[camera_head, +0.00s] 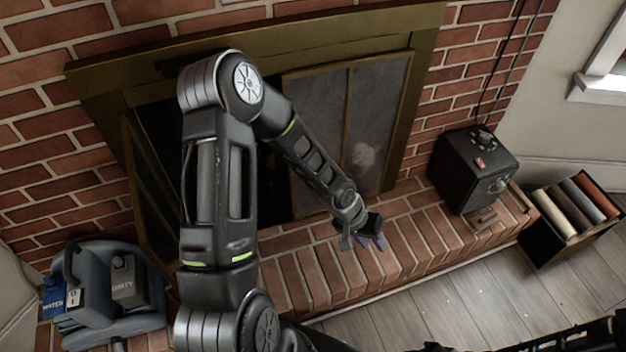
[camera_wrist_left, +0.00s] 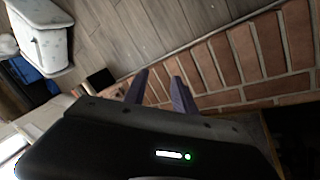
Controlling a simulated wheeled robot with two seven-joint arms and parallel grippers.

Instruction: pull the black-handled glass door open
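The fireplace has brass-framed glass doors. The right-hand glass door (camera_head: 345,115) has two panes and stands across the right part of the opening. Another glass panel (camera_head: 150,190) at the left is angled outward, with a dark opening beside it, partly behind my left arm. I cannot make out a black handle. My left gripper (camera_head: 368,243) is above the brick hearth, in front of the right-hand door's lower edge and apart from it. In the left wrist view its two fingers (camera_wrist_left: 160,90) are spread with nothing between them. My right gripper cannot be made out.
The brick hearth (camera_head: 415,250) runs along the front. A black box-shaped device (camera_head: 470,170) stands on its right end, beside a crate of rolls (camera_head: 570,215). A blue-grey cleaning caddy (camera_head: 105,290) is at lower left.

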